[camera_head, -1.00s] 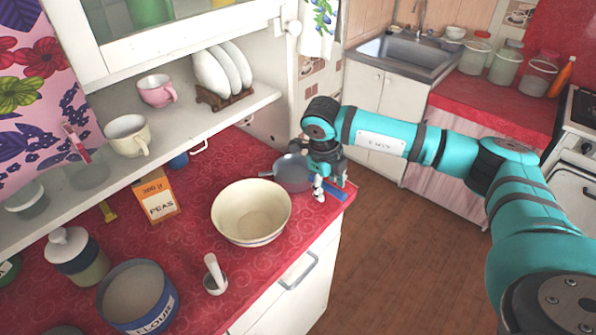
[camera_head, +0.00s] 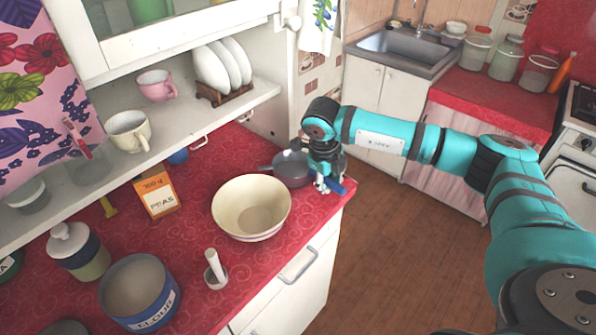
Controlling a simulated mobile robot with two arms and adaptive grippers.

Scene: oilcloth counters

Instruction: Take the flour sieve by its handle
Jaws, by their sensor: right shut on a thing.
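The flour sieve (camera_head: 291,174), a round grey-blue bowl shape with a blue handle, lies at the far right corner of the red counter, behind the cream bowl. Its blue handle (camera_head: 341,188) points right, toward the counter edge. My right gripper (camera_head: 323,184) reaches down over the handle at the sieve's right side and is shut on it. The gripper and wrist hide part of the handle and the sieve's right rim. The sieve appears to be still at counter level. My left gripper is out of view.
A cream mixing bowl (camera_head: 251,208) stands just in front of the sieve. The shelf (camera_head: 200,118) overhangs the counter's back. Open floor lies right.

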